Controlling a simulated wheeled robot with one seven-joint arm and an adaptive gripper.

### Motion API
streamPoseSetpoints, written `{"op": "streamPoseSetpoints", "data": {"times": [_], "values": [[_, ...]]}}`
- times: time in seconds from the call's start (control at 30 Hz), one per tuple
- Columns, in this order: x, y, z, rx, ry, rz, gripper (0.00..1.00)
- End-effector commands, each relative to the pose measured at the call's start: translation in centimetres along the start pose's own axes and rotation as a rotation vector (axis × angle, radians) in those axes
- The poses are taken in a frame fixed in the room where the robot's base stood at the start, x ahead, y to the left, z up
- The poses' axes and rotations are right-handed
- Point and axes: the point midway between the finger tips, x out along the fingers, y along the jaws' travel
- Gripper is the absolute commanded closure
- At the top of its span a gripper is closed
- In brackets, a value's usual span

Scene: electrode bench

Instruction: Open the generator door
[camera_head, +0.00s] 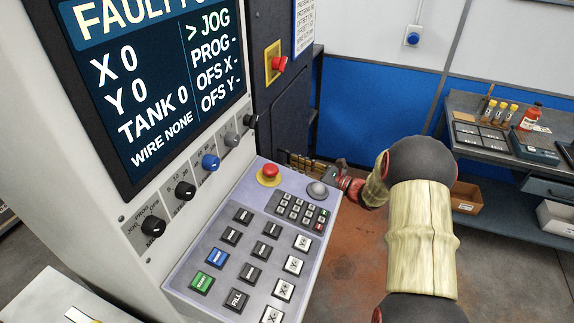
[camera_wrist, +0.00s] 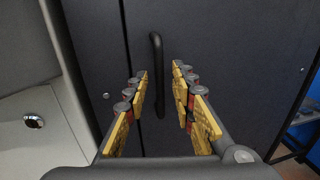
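The generator door is a dark grey panel (camera_wrist: 240,60) that looks shut in the wrist view. A black vertical bar handle (camera_wrist: 157,48) stands on it, close to a vertical seam. My gripper (camera_wrist: 160,75) is open, with its yellow-padded fingers on either side of the handle as seen from the wrist. I cannot tell whether the fingertips reach past the bar, and no contact is clear. In the head view my gripper (camera_head: 300,162) is low by the dark cabinet (camera_head: 286,110), partly behind the control panel's edge. The handle is hidden there.
The control console (camera_head: 250,240) with buttons and a red stop button stands left of my arm. A red rotary switch (camera_head: 277,63) on a yellow plate is on the cabinet. A workbench (camera_head: 500,150) with bottles stands at right. Brown floor (camera_head: 350,265) between is clear.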

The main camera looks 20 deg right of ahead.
Motion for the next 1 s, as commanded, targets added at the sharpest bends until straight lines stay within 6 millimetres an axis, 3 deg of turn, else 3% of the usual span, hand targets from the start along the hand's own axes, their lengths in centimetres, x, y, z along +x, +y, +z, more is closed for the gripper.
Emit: {"op": "streamPoseSetpoints", "data": {"times": [0.2,0.57,1.0], "values": [[2.4,0.1,-0.1,0.0,0.001,0.002,0.75],[2.8,0.0,0.0,0.0,0.001,0.0,0.75],[2.8,0.0,0.0,0.0,0.001,0.001,1.0]]}}
